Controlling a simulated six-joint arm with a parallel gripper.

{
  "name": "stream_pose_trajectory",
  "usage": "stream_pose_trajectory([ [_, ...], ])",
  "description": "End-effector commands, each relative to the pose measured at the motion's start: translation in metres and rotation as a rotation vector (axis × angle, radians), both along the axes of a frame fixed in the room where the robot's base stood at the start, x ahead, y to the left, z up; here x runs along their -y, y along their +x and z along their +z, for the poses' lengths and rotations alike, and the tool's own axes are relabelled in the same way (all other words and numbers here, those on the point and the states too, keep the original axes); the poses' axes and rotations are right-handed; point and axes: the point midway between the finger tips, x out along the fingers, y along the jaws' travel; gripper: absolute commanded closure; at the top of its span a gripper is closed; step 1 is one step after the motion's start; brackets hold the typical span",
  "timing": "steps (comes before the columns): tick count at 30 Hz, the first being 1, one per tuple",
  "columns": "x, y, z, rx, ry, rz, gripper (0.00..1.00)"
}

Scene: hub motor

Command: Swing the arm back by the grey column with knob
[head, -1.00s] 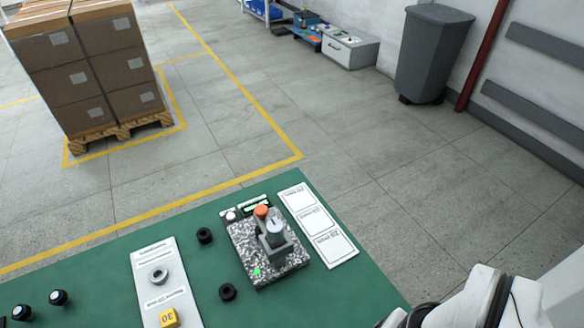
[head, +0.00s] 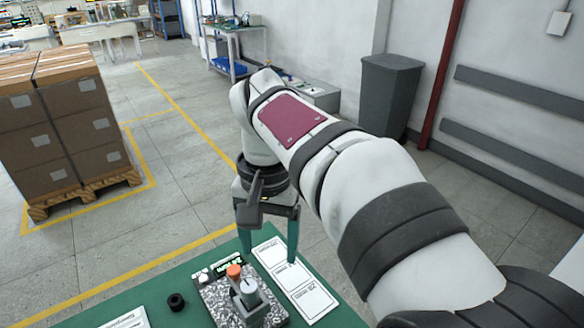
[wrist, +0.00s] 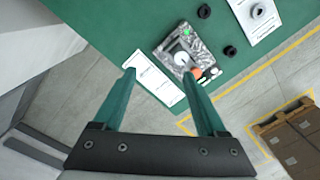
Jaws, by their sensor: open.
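The grey column with its round pale knob (head: 249,291) stands upright on a speckled plate (head: 218,300) on the green table. An orange knob (head: 234,271) is beside it. In the wrist view the column (wrist: 181,58) shows from above, close to the fingertip on the right. My gripper (head: 268,252) is open and empty, its green fingers pointing down near the table's far edge, behind and right of the column. In the wrist view its fingertips (wrist: 159,74) appear spread over the white label card (wrist: 154,77). I cannot tell its exact height.
The label card (head: 293,280) lies right of the plate. Boxes on a pallet (head: 60,130) stand on the floor beyond.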

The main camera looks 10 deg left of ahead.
Motion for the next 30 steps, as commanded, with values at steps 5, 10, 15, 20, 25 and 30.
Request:
stream_pose_trajectory([
  [5,-0.051,0.017,-0.004,0.018,-0.017,0.065,0.26],
  [10,-0.051,0.017,-0.034,0.017,-0.018,0.066,0.26],
  [15,-0.051,0.017,-0.086,0.016,-0.018,0.064,0.26],
  [20,-0.051,0.017,-0.127,0.018,-0.016,0.064,0.26],
  [25,-0.052,0.018,-0.152,0.021,-0.014,0.064,0.26],
  [30,-0.051,0.018,-0.159,0.022,-0.014,0.065,0.26],
])
